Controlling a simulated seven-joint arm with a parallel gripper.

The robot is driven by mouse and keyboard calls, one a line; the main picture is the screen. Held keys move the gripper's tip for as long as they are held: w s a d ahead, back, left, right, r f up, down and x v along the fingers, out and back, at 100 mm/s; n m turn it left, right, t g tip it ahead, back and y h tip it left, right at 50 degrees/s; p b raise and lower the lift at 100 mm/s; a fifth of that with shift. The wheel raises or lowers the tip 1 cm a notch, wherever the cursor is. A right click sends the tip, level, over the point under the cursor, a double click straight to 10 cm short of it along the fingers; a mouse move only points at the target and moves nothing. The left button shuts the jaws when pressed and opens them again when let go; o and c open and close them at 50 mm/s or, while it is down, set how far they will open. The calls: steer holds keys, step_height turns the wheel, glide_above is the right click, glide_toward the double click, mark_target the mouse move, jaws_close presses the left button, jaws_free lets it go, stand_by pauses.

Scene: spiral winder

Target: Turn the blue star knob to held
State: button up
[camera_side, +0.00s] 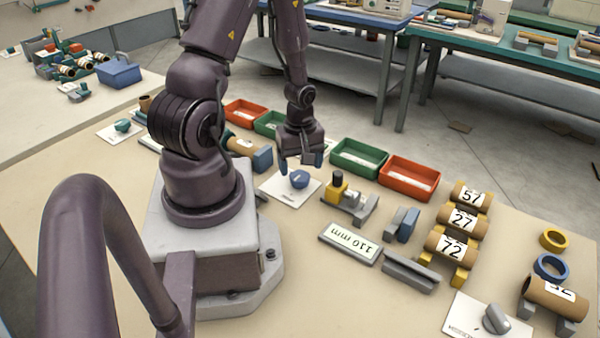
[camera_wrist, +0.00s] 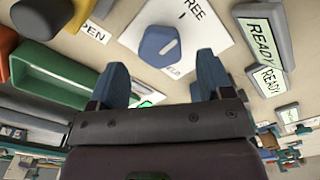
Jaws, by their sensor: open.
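The blue star knob (camera_wrist: 160,46) sits on a white plate (camera_wrist: 213,42) in the wrist view. The word FREE is at the plate's upper edge, and a partly covered label, reading about "ELD", is near my gripper.
A green bin (camera_side: 358,158) and a red bin (camera_side: 408,178) stand to the right behind. A brown roll with a blue block (camera_side: 262,158) is close left. READY signs (camera_wrist: 262,42) lie right in the wrist view.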

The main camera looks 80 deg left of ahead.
mark_target(300, 175)
steer(key=shift+f, duration=1.6)
steer(key=c, duration=0.9)
